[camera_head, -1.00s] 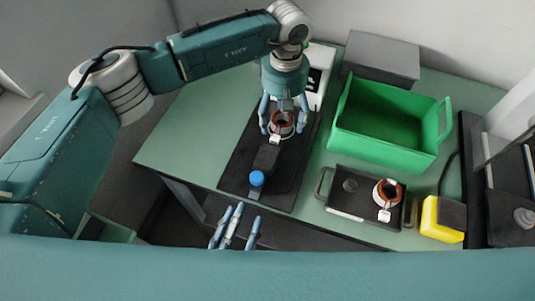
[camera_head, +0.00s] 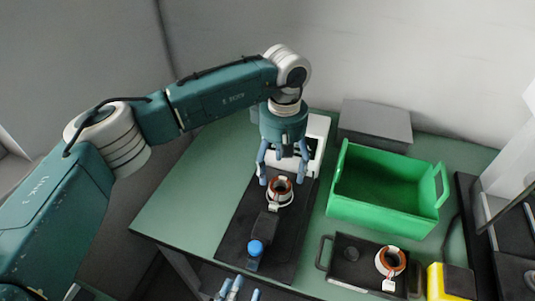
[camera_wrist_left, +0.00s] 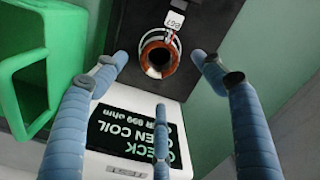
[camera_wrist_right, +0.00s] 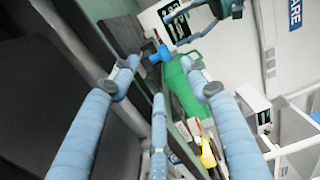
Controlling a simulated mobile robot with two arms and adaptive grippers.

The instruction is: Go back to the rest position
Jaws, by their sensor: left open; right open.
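My left gripper (camera_head: 282,178) is open and empty, pointing down just above a stator (camera_head: 280,188) with a copper-brown ring and a white tag. The stator stands on the black test fixture (camera_head: 233,228), which has a blue knob (camera_head: 256,247). In the left wrist view the stator (camera_wrist_left: 158,56) lies beyond the open fingers, apart from them. The white tester (camera_wrist_left: 120,115) reads "CHECK OPEN COIL". My right gripper (camera_head: 237,292) is at the bottom edge of the head view, partly cut off. Its wrist view shows its fingers (camera_wrist_right: 160,90) spread and empty.
A green bin (camera_head: 380,212) stands right of the fixture, with a grey box (camera_head: 375,122) behind. A dark tray (camera_head: 345,277) in front holds another stator (camera_head: 390,262), beside a yellow-and-black object (camera_head: 437,283). The table's left part (camera_head: 190,200) is clear.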

